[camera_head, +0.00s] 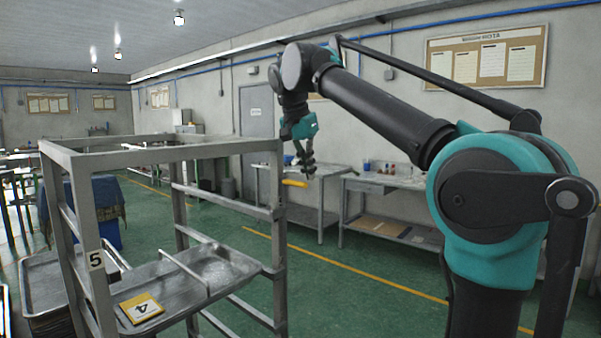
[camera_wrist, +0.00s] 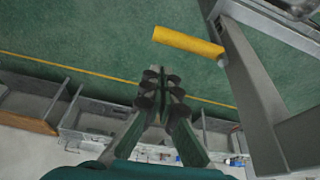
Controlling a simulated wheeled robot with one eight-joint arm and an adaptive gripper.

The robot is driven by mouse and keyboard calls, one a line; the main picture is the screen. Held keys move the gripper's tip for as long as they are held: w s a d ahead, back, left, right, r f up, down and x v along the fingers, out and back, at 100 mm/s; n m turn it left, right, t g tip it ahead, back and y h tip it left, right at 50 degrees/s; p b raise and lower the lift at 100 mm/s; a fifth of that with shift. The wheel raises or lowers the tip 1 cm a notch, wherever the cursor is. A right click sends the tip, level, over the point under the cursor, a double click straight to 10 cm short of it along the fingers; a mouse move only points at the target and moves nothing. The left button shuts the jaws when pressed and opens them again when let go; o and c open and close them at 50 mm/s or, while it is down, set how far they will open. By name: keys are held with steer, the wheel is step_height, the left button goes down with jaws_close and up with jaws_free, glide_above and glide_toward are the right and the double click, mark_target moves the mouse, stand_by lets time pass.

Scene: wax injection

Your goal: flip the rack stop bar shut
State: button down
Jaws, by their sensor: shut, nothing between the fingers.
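The rack (camera_head: 160,152) is a grey metal frame at the left of the head view, with a "5" plate on one post. The yellow stop bar (camera_head: 294,183) sticks out sideways from its right post, away from the opening. In the wrist view the yellow bar (camera_wrist: 188,42) lies beyond my fingertips, beside the grey post. My gripper (camera_head: 305,168) is just above the stop bar in the head view, outside the rack. In the wrist view my gripper (camera_wrist: 160,84) has its fingers together and empty. It appears apart from the bar.
A metal tray (camera_head: 228,270) with a yellow "4" card (camera_head: 139,308) sits in the rack. Stacked trays (camera_head: 45,290) stand at the lower left. Workbenches (camera_head: 375,182) line the wall behind my arm. The green floor right of the rack is clear.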

steer(key=w+v, duration=0.1)
steer(key=v, duration=0.8)
steer(key=shift+d+r, duration=0.2)
steer(key=shift+r, duration=0.45)
steer(key=w+d+f+n, duration=0.1)
steer(key=d+f, duration=0.3)
steer(key=f, duration=0.6)
steer(key=w+d+f+n+y, duration=0.1)
steer(key=d+f, duration=0.2)
steer(key=f, duration=0.6)
steer(key=w+d+f+n, duration=0.1)
steer(key=d+f, duration=0.3)
steer(key=f, duration=0.6)
steer(key=s+d+f+n, duration=0.1)
steer(key=s+d+f, duration=0.2)
steer(key=s+f, duration=0.4)
steer(key=s+d+f+n, duration=0.1)
steer(key=s+d+f, duration=0.3)
steer(key=s+f, duration=0.3)
steer(key=s+d+f+n+y, duration=0.1)
steer(key=s+d+f, duration=0.2)
steer(key=s+f, duration=0.4)
step_height(320, 180, down, 9)
steer(key=shift+d+r+n+t, duration=0.2)
steer(key=shift+r+n+t, duration=0.1)
steer(key=shift+t, duration=0.1)
steer(key=shift+s, duration=0.15)
